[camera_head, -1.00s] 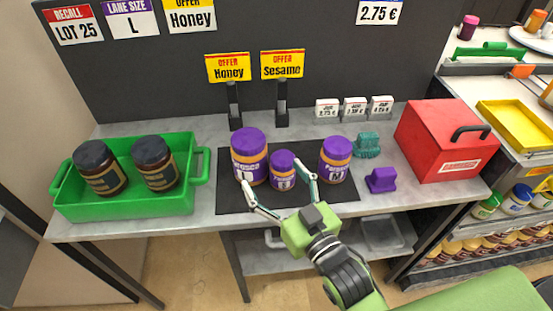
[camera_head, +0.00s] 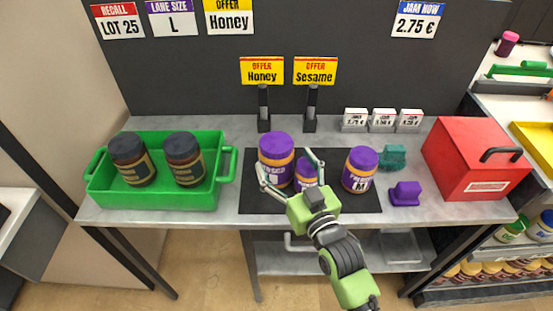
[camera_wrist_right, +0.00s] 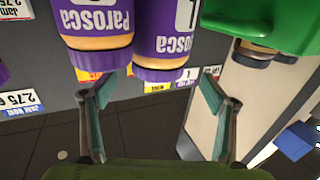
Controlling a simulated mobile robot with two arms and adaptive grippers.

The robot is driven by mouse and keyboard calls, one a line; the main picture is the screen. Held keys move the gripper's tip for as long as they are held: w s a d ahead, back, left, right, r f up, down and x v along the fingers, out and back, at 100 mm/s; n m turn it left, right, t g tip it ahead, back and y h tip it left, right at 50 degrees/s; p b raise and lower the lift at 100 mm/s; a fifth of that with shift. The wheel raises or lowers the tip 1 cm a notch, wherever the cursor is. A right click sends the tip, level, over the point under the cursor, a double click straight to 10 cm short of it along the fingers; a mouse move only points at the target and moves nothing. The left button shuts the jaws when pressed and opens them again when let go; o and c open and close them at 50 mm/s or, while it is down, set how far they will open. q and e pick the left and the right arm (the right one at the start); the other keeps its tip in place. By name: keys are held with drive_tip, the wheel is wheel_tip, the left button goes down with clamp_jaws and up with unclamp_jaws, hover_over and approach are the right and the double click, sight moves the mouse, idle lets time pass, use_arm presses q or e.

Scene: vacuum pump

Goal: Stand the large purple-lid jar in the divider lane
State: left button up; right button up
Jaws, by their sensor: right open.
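The large purple-lid jar (camera_head: 276,158) stands upright at the left of a dark mat (camera_head: 330,198), next to a smaller jar (camera_head: 306,172). My right gripper (camera_head: 284,160) is open, with its fingers to either side of the large jar in the head view. I cannot tell whether they touch it. The right finger passes in front of the smaller jar. The right wrist view shows the open fingers (camera_wrist_right: 155,100) with two purple-labelled jars (camera_wrist_right: 163,60) ahead. A "Lane size L" sign (camera_head: 171,18) hangs at the back; I cannot make out the divider lane. My left gripper is not in view.
A medium purple-lid jar (camera_head: 361,170) stands on the mat's right. A green crate (camera_head: 160,198) with two dark-lid jars is at the left. A purple block (camera_head: 405,193), a teal piece (camera_head: 393,156) and a red box (camera_head: 475,158) are at the right. Offer sign stands (camera_head: 264,115) are behind.

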drive_tip(key=p+x, duration=0.1)
drive_tip(key=x, duration=0.4)
drive_tip(key=shift+w+d+r, duration=0.1)
drive_tip(key=shift+r, duration=0.05)
drive_tip(key=c, duration=1.7)
drive_tip(key=shift+r, duration=0.2)
drive_tip(key=c, duration=0.4)
